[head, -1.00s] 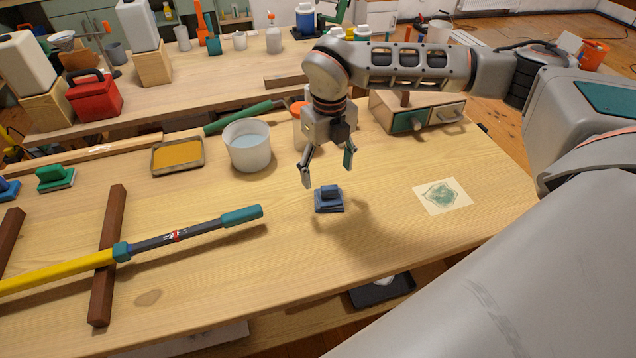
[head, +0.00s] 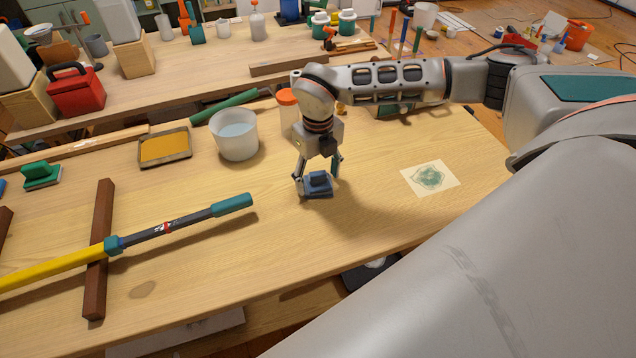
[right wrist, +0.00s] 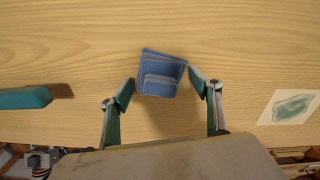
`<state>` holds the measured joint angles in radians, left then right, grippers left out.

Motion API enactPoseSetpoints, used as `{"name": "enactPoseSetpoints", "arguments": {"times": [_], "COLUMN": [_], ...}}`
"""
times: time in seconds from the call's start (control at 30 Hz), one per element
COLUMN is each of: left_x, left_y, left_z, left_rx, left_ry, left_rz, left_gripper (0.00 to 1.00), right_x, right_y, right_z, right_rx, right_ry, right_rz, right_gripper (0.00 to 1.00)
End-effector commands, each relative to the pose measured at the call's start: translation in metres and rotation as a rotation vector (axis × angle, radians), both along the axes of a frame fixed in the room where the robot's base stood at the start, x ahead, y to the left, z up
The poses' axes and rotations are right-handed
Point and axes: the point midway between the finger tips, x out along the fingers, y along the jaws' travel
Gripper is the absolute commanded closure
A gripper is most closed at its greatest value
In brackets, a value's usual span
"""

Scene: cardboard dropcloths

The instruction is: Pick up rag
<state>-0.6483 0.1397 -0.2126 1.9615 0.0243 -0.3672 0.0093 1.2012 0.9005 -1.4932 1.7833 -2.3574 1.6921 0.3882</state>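The rag (head: 317,186) looks like a small blue folded stack with a smaller folded piece on top. It lies flat on the light wooden table (head: 260,270). My right gripper (head: 316,179) is low over it, with one finger on each side. In the right wrist view the rag (right wrist: 160,72) sits between and slightly beyond the open fingertips (right wrist: 164,86). Both tips are close to its side edges; I cannot tell whether they touch. My left gripper is not in view.
A yellow pole with a teal grip (head: 232,204) lies left. A sheet with a green patch (head: 430,179) lies right. The table front is clear.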

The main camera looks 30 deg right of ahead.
Motion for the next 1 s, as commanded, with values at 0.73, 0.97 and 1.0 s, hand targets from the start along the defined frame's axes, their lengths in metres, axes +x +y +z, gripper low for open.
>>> {"name": "enactPoseSetpoints", "arguments": {"times": [0.73, 0.97, 1.0], "left_x": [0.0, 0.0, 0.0], "left_y": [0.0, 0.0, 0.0], "left_z": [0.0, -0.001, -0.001], "left_rx": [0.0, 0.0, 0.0], "left_ry": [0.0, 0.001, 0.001], "left_rz": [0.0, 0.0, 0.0], "left_gripper": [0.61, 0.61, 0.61], "right_x": [0.001, 0.002, 0.002], "right_y": [0.0, 0.0, 0.0], "right_z": [0.025, 0.079, 0.09], "right_rx": [0.001, 0.001, 0.001], "right_ry": [-0.003, -0.006, -0.006], "right_rz": [-0.001, -0.001, 0.0], "right_gripper": [0.77, 0.77, 0.77]}}
